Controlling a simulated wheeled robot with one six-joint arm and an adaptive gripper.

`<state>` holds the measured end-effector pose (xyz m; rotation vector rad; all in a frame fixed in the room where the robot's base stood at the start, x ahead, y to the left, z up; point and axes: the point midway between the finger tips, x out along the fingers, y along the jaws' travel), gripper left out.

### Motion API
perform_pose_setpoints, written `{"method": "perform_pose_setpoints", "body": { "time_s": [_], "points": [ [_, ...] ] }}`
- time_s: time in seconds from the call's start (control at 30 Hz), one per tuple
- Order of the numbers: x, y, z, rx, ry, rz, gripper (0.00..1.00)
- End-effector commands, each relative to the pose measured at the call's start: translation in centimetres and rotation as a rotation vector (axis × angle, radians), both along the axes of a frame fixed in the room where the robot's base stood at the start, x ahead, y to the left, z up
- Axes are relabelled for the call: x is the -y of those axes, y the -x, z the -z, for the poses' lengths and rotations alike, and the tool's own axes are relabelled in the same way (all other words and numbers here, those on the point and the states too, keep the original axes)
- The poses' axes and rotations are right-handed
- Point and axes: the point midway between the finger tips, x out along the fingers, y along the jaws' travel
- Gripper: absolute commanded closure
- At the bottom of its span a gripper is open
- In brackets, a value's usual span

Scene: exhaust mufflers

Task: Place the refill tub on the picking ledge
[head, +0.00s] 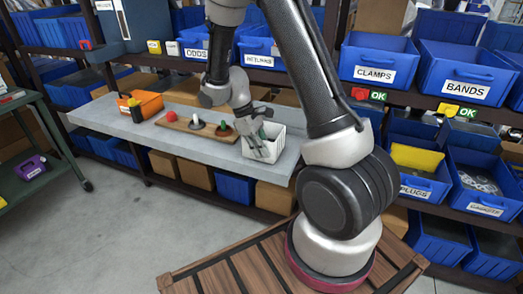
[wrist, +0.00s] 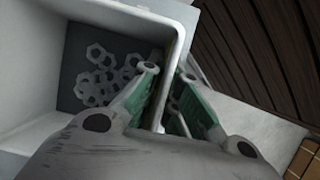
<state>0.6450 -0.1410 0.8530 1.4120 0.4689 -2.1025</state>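The refill tub (head: 270,146) is a pale, open-topped tub at the right end of the grey picking ledge (head: 215,146). In the wrist view the tub (wrist: 28,138) has several grey hex nuts in it. My gripper (wrist: 168,71) reaches down over the tub's near wall, one finger inside and one outside. Its fingers converge and look shut on that wall. In the head view my gripper (head: 262,134) covers part of the tub. I cannot tell whether the tub's base rests fully on the ledge.
Left of the tub on the ledge lie a wooden board (head: 190,124) with small coloured pieces and an orange bin (head: 143,103). Shelves of blue bins (head: 378,60) stand behind and at right. A green cart (head: 40,150) is at left. Bare ledge shows in front of the board.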

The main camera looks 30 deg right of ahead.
Motion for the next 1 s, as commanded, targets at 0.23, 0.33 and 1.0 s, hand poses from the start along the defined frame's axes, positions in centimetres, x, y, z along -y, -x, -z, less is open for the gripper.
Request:
{"method": "perform_pose_setpoints", "body": {
  "time_s": [0.23,0.33,1.0],
  "points": [
    [0.0,0.0,0.2,0.000,0.000,0.000,0.74],
    [0.0,0.0,0.2,0.000,0.000,0.000,0.73],
    [-2.0,-2.4,-7.3,0.005,-0.001,0.000,0.73]
  ]
}}
